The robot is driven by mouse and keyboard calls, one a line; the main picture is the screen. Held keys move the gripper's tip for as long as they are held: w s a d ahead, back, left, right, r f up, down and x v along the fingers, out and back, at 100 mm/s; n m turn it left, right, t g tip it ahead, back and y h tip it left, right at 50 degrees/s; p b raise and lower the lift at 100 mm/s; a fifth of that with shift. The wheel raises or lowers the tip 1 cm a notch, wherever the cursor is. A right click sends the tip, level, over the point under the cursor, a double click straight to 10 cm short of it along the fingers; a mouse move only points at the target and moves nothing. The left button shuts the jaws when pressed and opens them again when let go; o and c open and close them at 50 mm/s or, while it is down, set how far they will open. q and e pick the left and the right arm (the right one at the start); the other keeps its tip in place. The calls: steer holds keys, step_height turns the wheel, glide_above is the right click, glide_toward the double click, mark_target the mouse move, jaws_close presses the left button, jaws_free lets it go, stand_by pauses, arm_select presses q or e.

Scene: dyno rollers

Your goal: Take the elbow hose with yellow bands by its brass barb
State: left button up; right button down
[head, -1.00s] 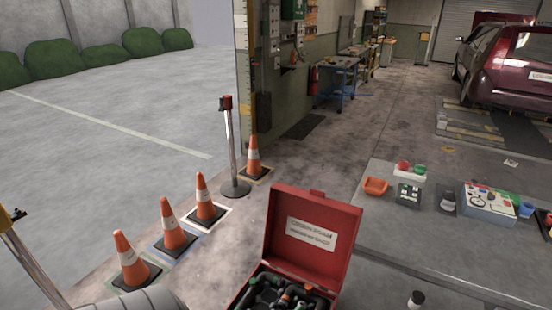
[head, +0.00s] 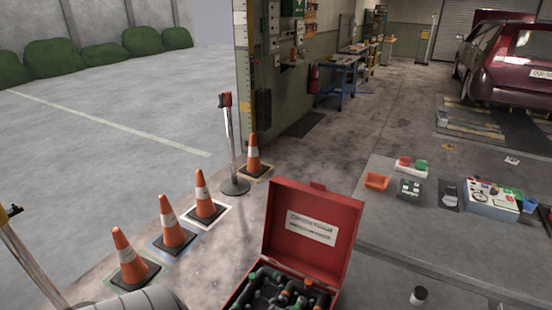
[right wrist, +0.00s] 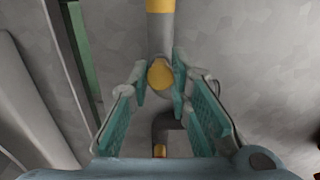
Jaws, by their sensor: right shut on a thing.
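In the right wrist view a grey elbow hose with a yellow band (right wrist: 160,28) comes down from the top edge. A round brass-yellow end (right wrist: 160,74), which looks like its barb, sits between my fingertips. My right gripper (right wrist: 159,80) has teal pads on both sides of that end and is shut on it. My right gripper does not show in the head view. My left gripper is in neither current view.
A darker bent piece with a small yellow end (right wrist: 160,151) lies below the held end. An open red case (head: 327,205) holds several dark fittings. A grey table (head: 384,240) carries an orange bin (head: 376,181). Several cones (head: 172,228) stand left.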

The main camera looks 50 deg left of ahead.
step_height(320, 180, up, 3)
steer(key=p, duration=0.3)
steer(key=shift+r, duration=2)
